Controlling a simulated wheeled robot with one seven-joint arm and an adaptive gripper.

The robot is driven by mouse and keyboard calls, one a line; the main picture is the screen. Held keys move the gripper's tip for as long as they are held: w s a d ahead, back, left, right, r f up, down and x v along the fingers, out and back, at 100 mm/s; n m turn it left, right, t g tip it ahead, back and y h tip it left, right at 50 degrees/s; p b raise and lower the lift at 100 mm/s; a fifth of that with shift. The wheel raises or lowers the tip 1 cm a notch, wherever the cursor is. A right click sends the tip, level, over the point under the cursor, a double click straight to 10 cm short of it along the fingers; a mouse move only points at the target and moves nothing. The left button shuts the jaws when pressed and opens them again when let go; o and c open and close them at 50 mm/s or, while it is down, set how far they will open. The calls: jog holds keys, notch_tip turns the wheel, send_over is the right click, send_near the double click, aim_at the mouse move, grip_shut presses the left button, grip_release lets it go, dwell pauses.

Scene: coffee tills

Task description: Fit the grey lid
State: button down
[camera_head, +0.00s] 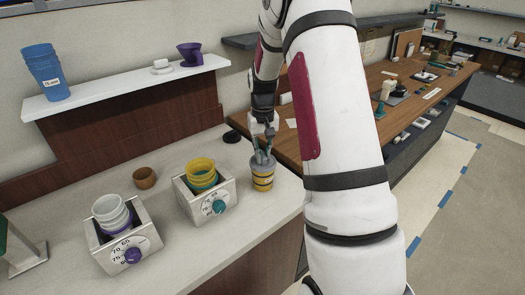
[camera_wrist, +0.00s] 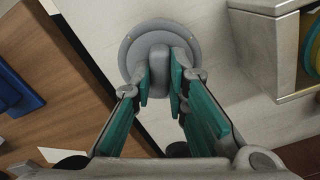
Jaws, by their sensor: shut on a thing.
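The grey lid (camera_wrist: 135,50) is a round disc with a raised knob, seen from above in the wrist view. My gripper (camera_wrist: 162,82) is shut on the lid's knob, with a teal-padded finger on each side. In the head view, my gripper (camera_head: 262,157) is directly over a yellow container with dark bands (camera_head: 262,180), near the counter's right edge. The lid is at the container's mouth there, too small to tell whether it is seated or just above. The lid hides the container in the wrist view.
A metal dial box (camera_head: 213,208) with yellow and green cups stands close left of the container. Another dial box (camera_head: 124,248) with white cups and a brown cup (camera_head: 145,178) are further left. A dark round object (camera_head: 231,137) lies behind.

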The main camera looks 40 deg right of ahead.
jog(key=shift+f, duration=0.35)
jog(key=c, duration=1.5)
grip_release()
jog(key=shift+o, duration=0.3)
jog(key=shift+o, duration=1.3)
jog(key=shift+r+p, duration=0.95)
jog(key=shift+r, duration=3.1)
